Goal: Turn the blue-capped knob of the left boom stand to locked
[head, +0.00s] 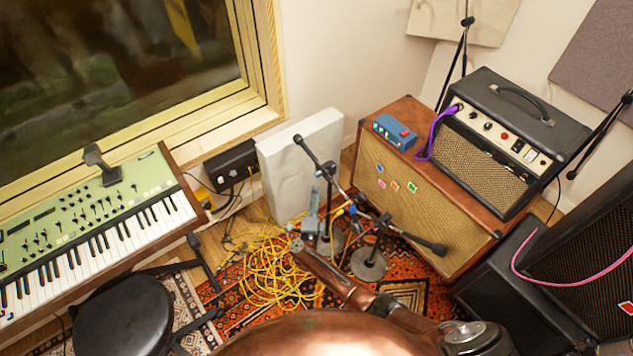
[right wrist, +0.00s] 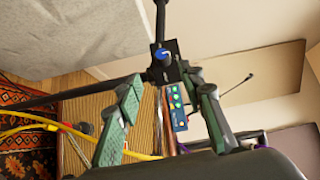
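The left boom stand (head: 331,192) rises beside the pale panel, with its boom slanting up to the left. In the right wrist view its dark clutch carries a round blue-capped knob (right wrist: 163,56). My right gripper (head: 319,197) is near this clutch, its arm reaching up from the bottom. In the right wrist view the right gripper (right wrist: 168,92) has its green-padded fingers spread wide. The knob appears in line with the gap between them, towards the far end, and no finger visibly touches it. The knob's marking is too small to read. My left gripper is not in view.
A second boom stand (head: 368,263) stands close on the right, its boom slanting towards the brown amplifier (head: 431,211). Yellow cable (head: 273,275) lies tangled on the rug. A keyboard (head: 92,232) and black stool (head: 122,316) are at the left.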

